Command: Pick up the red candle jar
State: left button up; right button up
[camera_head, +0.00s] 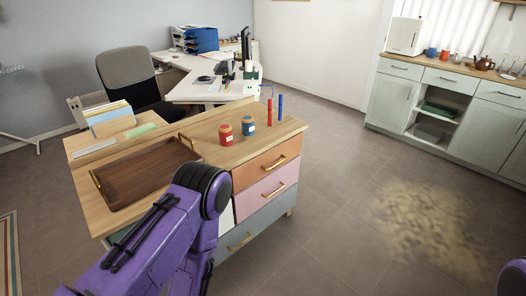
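The red candle jar (226,136) stands upright on the light wood top of the drawer cabinet (215,155), to the right of the brown wooden tray. It has a pale label on its front. A blue jar (248,127) of similar shape stands close to its right. Only purple links of my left arm show, in front of the cabinet and nearer than the jar; the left gripper is out of view. A small part of my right arm shows at the bottom right corner, and its gripper is out of view too.
A red stick (269,112) and a blue stick (280,108) stand right of the jars. The empty-looking wooden tray (150,184) fills the cabinet's left part. A file box (111,122) stands behind it. Open floor (335,200) lies to the right.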

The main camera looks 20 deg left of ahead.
aim_at(225, 130)
jog(key=z, duration=3.65)
jog(key=i, duration=0.1)
jog(key=u, duration=2.95)
jog(key=i, duration=0.9)
jog(key=u, duration=0.95)
jog(key=i, duration=0.7)
jog(key=u, duration=0.85)
